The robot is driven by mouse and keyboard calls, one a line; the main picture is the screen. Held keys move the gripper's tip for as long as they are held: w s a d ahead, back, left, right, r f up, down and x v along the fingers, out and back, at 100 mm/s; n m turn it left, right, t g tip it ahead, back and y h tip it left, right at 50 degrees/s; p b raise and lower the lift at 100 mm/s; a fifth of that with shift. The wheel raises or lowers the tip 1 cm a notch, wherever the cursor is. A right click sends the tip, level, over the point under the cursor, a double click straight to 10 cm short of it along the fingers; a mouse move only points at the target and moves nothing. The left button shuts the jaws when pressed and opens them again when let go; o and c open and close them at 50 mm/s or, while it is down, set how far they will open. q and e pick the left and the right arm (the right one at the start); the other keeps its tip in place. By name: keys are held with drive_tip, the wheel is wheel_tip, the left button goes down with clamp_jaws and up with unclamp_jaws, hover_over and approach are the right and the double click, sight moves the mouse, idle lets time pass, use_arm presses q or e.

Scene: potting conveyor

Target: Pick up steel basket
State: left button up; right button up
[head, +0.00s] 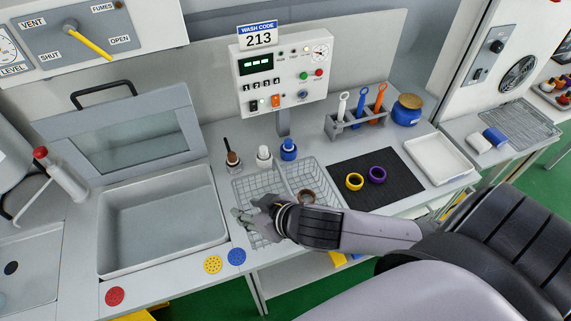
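The steel basket (318,174) is a wire-mesh basket with a raised handle, standing on the grey worktop in the middle of the head view. A brown ring (306,196) lies in its right part. My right gripper (241,219) reaches in from the right, over the basket's front left part, and hides some of its front. Its fingers are small and overlap the mesh, so I cannot tell whether they are open, shut or touching the wire. My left gripper is not in view.
A sink basin (160,262) with a raised lid is left of the basket. Several small bottles (263,156) stand behind it. A black mat (400,182) with yellow and purple rings lies to the right, near a white tray (438,160). A control panel (283,72) rises behind.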

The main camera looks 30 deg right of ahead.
drive_tip(key=s+d+r+m, duration=0.1)
drive_tip(key=d, duration=0.2)
drive_tip(key=s+d+r+m+y, duration=0.1)
drive_tip(key=d+r, duration=0.1)
drive_tip(key=d, duration=0.2)
drive_tip(key=s+d+r+m, duration=0.1)
drive_tip(key=d+r, duration=0.1)
drive_tip(key=d, duration=0.2)
drive_tip(key=shift+r+g, duration=0.1)
drive_tip(key=shift+g, duration=0.2)
drive_tip(key=s+d+r+m, duration=0.2)
drive_tip(key=s+d+m, duration=0.2)
drive_tip(key=d, duration=0.2)
drive_tip(key=b, duration=1.7)
approach(286, 181)
drive_tip(key=x, duration=0.5)
drive_tip(key=shift+w+a+f+m+h+p, duration=0.3)
drive_tip(key=shift+w+a+f+m+p, duration=0.1)
drive_tip(key=shift+w+f, duration=0.2)
drive_tip(key=shift+x, duration=1.85)
drive_tip(key=shift+s+d+f, duration=0.1)
drive_tip(key=shift+s, duration=0.05)
drive_tip(key=shift+c, duration=0.6)
clamp_jaws()
